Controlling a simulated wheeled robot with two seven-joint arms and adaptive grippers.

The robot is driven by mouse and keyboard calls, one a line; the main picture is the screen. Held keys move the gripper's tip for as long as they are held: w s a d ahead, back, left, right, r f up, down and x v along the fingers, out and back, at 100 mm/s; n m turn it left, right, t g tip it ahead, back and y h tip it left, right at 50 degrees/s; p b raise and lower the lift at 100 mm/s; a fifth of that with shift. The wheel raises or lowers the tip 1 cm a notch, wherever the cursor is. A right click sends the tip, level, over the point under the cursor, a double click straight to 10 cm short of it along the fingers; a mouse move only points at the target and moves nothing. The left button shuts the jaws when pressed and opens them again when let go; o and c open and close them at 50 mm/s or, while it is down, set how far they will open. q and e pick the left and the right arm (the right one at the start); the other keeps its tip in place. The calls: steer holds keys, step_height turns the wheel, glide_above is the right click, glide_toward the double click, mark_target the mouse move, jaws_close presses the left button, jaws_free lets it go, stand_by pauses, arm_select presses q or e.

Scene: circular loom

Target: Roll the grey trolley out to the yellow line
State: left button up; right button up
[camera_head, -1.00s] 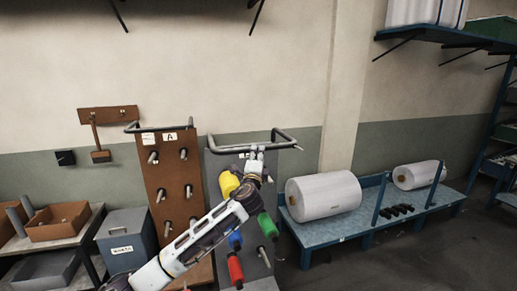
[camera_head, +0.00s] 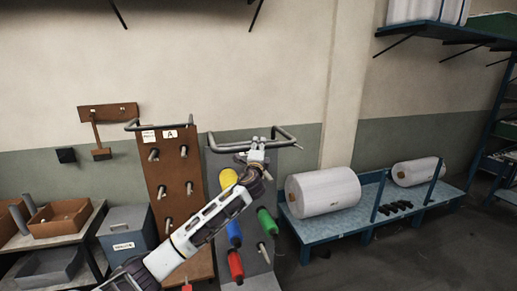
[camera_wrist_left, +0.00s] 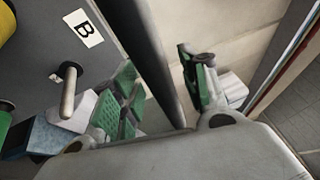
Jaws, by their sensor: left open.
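The grey trolley (camera_head: 214,172) stands upright against the wall, with yellow, blue, green and red spools on its pegs. Its bent grey handle bar (camera_head: 225,147) runs across the top. My left gripper (camera_head: 257,147) is at the handle, at its middle to right part. In the left wrist view, the gripper's green-padded fingers (camera_wrist_left: 160,88) are open, one on each side of the dark handle bar (camera_wrist_left: 150,50). The trolley's panel (camera_wrist_left: 35,55) carries a "B" label there. My arm hides part of the panel and some spools. The yellow line and my right gripper are not in view.
A brown trolley (camera_head: 160,200) marked A stands just left. A grey bin (camera_head: 126,222) and a bench with boxes (camera_head: 62,218) lie further left. A blue rack (camera_head: 315,228) with white rolls (camera_head: 323,192) stands close on the right. Open floor (camera_head: 430,255) shows at lower right.

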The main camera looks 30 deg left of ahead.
arm_select(q)
jaws_close()
stand_by(0.3)
steer(key=shift+w+a+r, duration=0.15)
steer(key=shift+w+a, duration=0.25)
steer(key=shift+a, duration=0.2)
steer(key=w+a, duration=0.1)
steer(key=w+a+b, duration=0.1)
steer(key=shift+w+a+f, duration=0.2)
steer(key=shift+w+a, duration=0.1)
steer(key=shift+a, duration=0.1)
steer(key=shift+d, duration=0.1)
jaws_free()
steer(key=shift+s, duration=0.15)
